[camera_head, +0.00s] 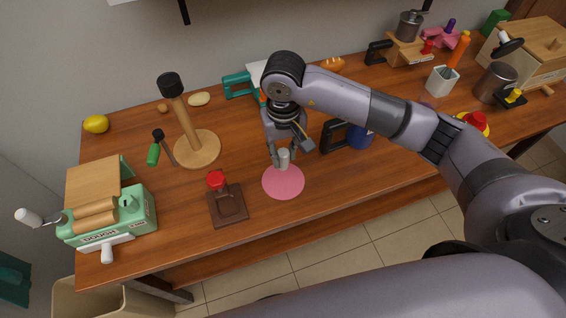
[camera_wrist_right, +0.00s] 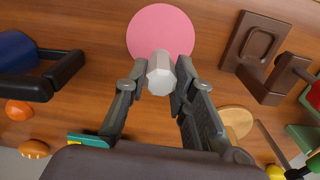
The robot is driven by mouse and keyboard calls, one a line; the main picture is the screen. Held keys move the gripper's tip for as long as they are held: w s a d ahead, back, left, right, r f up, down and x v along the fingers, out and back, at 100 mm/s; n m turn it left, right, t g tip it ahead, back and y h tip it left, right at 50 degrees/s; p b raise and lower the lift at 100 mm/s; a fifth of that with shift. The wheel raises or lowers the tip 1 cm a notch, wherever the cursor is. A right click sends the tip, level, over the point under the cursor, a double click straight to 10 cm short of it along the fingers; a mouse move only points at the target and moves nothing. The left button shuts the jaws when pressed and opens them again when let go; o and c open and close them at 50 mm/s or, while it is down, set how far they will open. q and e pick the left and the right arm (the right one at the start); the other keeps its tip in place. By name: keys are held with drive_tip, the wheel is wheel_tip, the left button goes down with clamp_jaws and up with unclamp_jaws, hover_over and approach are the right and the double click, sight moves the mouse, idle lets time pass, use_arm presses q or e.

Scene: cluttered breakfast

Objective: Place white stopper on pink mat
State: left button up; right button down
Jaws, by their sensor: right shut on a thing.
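The white stopper (camera_head: 284,158) is a small pale cylinder held between the fingertips of my right gripper (camera_head: 281,160). The right wrist view shows the stopper (camera_wrist_right: 161,73) from its faceted end, with the finger pads of the gripper (camera_wrist_right: 159,88) on both sides of it. The round pink mat (camera_head: 283,184) lies flat on the wooden table, and it also shows in the right wrist view (camera_wrist_right: 160,28). The stopper overlaps the mat's far edge in the head view. I cannot tell whether its lower end touches the mat. My left gripper is not in view.
A brown tamper stand (camera_head: 228,207) with a red knob sits just left of the mat. A wooden stand (camera_head: 197,150) is behind it. A green dough machine (camera_head: 120,215) is at the far left. A dark blue mug (camera_head: 360,138) stands right of the gripper.

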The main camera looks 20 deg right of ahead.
sight(284, 168)
wheel_tip(284, 168, down, 2)
drive_tip(key=shift+f, duration=0.1)
wheel_tip(284, 168, down, 4)
drive_tip(key=shift+p, duration=0.55)
drive_tip(key=shift+f, duration=0.2)
drive_tip(key=shift+f, duration=0.15)
drive_tip(key=c, duration=1.3)
unclamp_jaws()
drive_tip(key=shift+c, duration=0.2)
